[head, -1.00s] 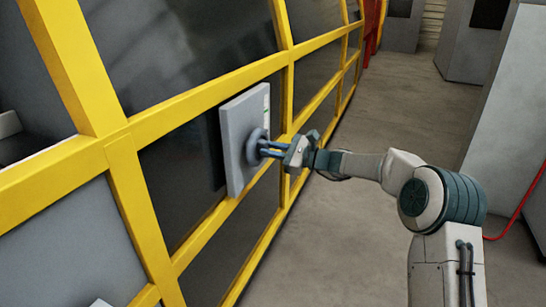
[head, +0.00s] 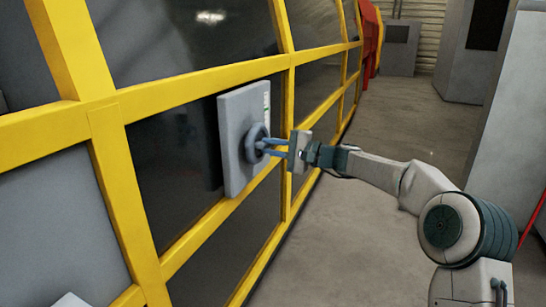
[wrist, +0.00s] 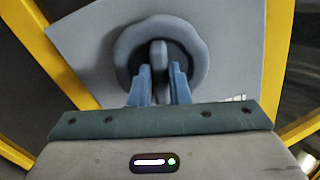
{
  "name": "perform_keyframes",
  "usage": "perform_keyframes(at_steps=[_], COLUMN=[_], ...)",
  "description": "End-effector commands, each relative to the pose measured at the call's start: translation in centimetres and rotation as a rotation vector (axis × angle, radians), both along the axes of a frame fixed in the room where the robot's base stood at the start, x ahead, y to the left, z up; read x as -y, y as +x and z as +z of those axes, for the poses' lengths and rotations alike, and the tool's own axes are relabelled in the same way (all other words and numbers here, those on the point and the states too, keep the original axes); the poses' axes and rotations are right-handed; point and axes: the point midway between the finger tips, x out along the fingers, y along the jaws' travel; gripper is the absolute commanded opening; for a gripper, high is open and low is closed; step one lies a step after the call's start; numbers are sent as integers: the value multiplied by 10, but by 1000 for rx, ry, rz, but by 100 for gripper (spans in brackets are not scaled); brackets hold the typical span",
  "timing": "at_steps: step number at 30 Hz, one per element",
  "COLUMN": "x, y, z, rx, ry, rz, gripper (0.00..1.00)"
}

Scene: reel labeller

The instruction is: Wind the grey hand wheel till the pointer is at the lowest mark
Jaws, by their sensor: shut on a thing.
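The grey hand wheel (head: 252,135) is mounted on a light grey panel (head: 236,110), and the wrist view shows its round rim (wrist: 127,50) with a raised bar (wrist: 158,54) across the middle. My gripper (head: 267,146) reaches it from the right, with its blue fingers on either side of the bar in the wrist view (wrist: 160,78). It is shut on the wheel. A narrow strip with a green patch (head: 266,107) runs along the panel's right edge. The pointer and separate marks are too small to make out.
A yellow frame (head: 205,97) with dark panes surrounds the panel. Grey cabinets (head: 505,110) stand on the right, and a red object (head: 369,40) stands farther back. The concrete floor (head: 375,165) between is clear.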

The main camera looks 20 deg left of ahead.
Motion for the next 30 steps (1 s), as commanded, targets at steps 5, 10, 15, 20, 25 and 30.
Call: perform_keyframes(at_steps=[5,10,15,20,25,30], x=[-1,-1,-1,-1,-1,-1], y=[-1,-1,-1,-1,-1,-1], z=[-3,-2,-1,-1,-1,-1], rx=[95,150,174,178,177,176], ry=[-6,-11,-13,-14,-13,-13], rz=[2,2,2,2,2,2], gripper=[0,0,0,0,0,38])
